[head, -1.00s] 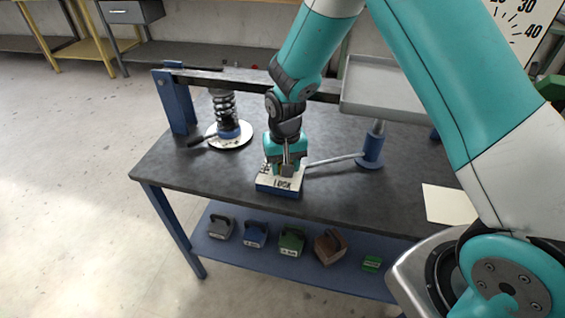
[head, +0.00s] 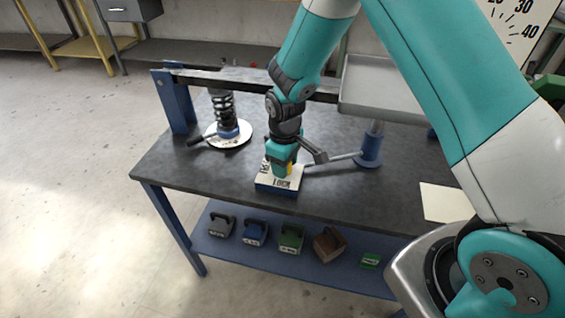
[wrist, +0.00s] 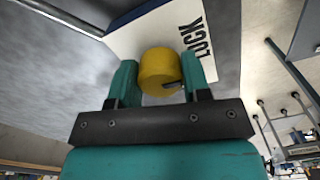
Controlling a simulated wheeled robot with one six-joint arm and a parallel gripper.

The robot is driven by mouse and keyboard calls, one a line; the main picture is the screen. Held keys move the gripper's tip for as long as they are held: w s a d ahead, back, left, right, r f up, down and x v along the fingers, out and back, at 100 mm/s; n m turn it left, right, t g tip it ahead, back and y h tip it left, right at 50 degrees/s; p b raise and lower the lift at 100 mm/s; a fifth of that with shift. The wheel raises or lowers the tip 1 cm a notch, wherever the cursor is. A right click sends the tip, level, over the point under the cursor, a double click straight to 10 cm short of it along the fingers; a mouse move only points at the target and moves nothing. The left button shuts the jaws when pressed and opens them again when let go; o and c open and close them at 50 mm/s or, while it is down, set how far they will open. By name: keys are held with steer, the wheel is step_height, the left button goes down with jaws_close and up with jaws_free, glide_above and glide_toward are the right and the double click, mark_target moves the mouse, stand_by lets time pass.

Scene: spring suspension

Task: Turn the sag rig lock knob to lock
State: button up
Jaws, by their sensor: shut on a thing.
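The lock knob is a yellow round knob (wrist: 160,72) on a white-topped blue block marked LOCK (wrist: 125,40). In the head view the block (head: 278,187) sits at the bench's front edge, and a small part of the knob (head: 289,169) shows beside my gripper. My gripper (head: 281,170) points down over the block. In the wrist view the gripper's teal fingers (wrist: 160,80) are shut on the knob, one on each side. The knob's far side and its pointer setting cannot be made out clearly.
A coil spring (head: 224,108) stands on a white disc at the left under a dark beam (head: 250,82). A grey tray (head: 380,90) stands on a blue post (head: 369,150) at the right. Several weights lie on the lower shelf (head: 290,262).

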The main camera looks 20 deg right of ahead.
steer(key=shift+w+r+n, duration=0.1)
steer(key=shift+w+n, duration=0.1)
steer(key=shift+n, duration=0.3)
steer(key=o, duration=0.8)
steer(key=shift+d, duration=0.1)
steer(key=shift+o, duration=0.6)
steer(key=shift+s, duration=0.1)
step_height(320, 180, up, 17)
steer(key=shift+r+b, duration=0.2)
steer(key=shift+b, duration=0.1)
